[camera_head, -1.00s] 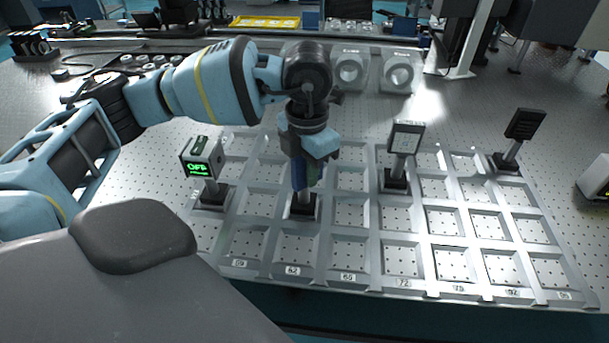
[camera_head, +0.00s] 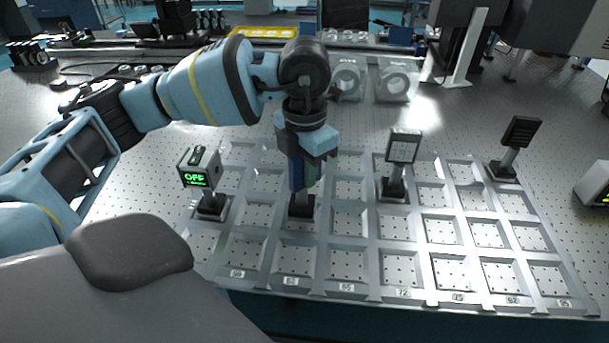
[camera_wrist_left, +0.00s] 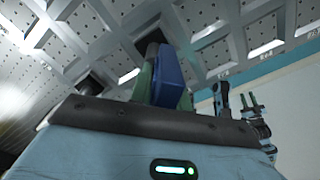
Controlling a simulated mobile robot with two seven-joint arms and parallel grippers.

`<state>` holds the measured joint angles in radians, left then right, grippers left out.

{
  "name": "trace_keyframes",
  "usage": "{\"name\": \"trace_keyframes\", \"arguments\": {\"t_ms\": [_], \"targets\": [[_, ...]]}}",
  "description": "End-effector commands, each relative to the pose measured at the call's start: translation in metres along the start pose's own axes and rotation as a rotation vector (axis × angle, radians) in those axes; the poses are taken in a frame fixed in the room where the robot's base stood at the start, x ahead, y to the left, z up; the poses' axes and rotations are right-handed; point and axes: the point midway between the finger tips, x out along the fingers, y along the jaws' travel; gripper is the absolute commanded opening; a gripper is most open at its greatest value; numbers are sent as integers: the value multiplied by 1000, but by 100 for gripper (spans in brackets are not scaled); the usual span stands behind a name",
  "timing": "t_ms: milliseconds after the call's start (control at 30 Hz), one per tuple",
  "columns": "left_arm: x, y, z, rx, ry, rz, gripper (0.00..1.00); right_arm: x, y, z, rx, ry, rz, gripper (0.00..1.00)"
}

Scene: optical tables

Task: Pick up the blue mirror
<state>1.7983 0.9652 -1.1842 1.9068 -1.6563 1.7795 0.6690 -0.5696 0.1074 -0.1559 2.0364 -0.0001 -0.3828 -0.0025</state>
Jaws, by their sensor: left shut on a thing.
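The blue mirror (camera_head: 296,172) is held upright in my left gripper (camera_head: 305,180) in the head view. Its dark base (camera_head: 301,207) is below the fingers, over the grid near the label 62; it looks slightly raised, but the gap is hard to judge. In the left wrist view the blue mirror (camera_wrist_left: 171,80) sits between the green fingers of my left gripper (camera_wrist_left: 163,85), which are shut on it. Part of the mirror is hidden by the fingers. My right gripper (camera_wrist_left: 251,103) shows small in the left wrist view, its two fingers apart and empty.
A box reading OFF (camera_head: 199,168) stands on a post left of the mirror. A square-faced device (camera_head: 402,148) and a black plate on a post (camera_head: 520,132) stand to the right. The front grid cells are empty.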

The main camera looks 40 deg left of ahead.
Motion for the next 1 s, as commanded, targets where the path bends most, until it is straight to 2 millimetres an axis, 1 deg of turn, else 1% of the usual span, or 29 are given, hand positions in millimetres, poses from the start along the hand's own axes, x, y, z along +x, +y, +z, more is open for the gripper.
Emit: {"name": "trace_keyframes", "arguments": {"t_ms": [167,467,567,667,900,1000], "targets": [[-14,-1,0,1,-2,-1,0,0,0,1,0,-1,0,36],[-15,-27,-8,4,-2,-1,0,0,0,4,1,-8,-1,36],[-16,-41,-11,5,-2,-2,0,0,0,5,1,-9,-1,36],[-18,-60,-17,8,-1,-2,0,1,0,6,1,-10,-1,36],[-23,-113,-32,8,-2,-2,0,2,0,8,1,-12,-1,36],[-25,-129,-37,7,-2,-2,0,3,0,8,1,-12,-1,36]]}}
